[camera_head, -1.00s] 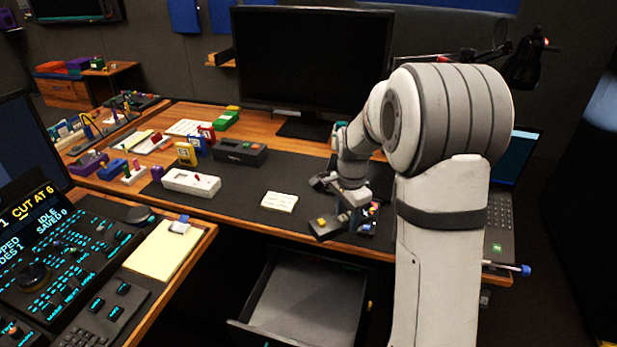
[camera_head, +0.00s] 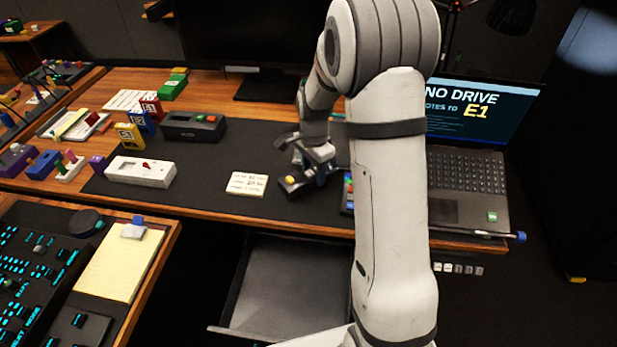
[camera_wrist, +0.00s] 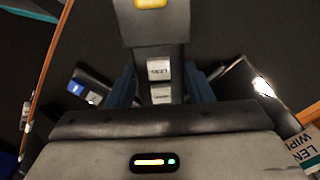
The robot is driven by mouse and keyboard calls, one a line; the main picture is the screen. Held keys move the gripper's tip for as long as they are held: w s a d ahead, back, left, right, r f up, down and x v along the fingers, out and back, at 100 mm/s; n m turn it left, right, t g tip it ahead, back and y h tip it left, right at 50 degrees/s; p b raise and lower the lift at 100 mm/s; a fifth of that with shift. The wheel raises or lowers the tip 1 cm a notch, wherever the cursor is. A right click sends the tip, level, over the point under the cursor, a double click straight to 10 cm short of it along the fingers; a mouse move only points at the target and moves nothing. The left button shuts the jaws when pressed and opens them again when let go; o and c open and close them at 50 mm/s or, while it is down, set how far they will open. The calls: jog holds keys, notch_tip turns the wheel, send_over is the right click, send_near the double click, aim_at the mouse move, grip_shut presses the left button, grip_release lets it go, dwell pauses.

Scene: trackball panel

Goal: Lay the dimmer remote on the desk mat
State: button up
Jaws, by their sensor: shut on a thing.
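My gripper (camera_head: 317,170) is shut on the dimmer remote (camera_head: 294,186), a dark slab with a yellow button that sticks out to the left of the fingers. In the wrist view the remote (camera_wrist: 158,32) runs up between my blue fingers (camera_wrist: 160,85), and a white "LED" label shows on it. The remote is over the dark desk mat (camera_head: 220,155), right of a white note card. I cannot tell whether it touches the mat. Part of the remote is hidden by my gripper.
The note card (camera_head: 247,183) lies close left of the remote. A device with coloured buttons (camera_head: 347,193) lies right, partly behind my arm. A laptop (camera_head: 467,180) stands farther right. A drawer (camera_head: 290,285) hangs open below.

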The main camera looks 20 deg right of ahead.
aim_at(312, 181)
jog(key=shift+a+f, duration=0.15)
jog(key=shift+f, duration=1.75)
jog(key=shift+f, duration=0.15)
jog(key=o, duration=1)
notch_tip(312, 181, up, 12)
jog(key=shift+s+r+p, duration=0.1)
jog(key=shift+p, duration=0.2)
jog(key=s+r+n, duration=0.2)
jog(key=s+n, duration=0.2)
jog(key=s, duration=0.4)
jog(key=s+a+r+n+t, duration=0.1)
jog(key=s+r+n, duration=0.2)
jog(key=s+n, duration=0.2)
jog(key=s+a+r+n+t, duration=0.1)
jog(key=s+n, duration=0.3)
jog(key=s, duration=0.7)
jog(key=shift+s+r+n, duration=0.15)
jog(key=shift+r+n, duration=0.15)
jog(key=shift+r, duration=0.4)
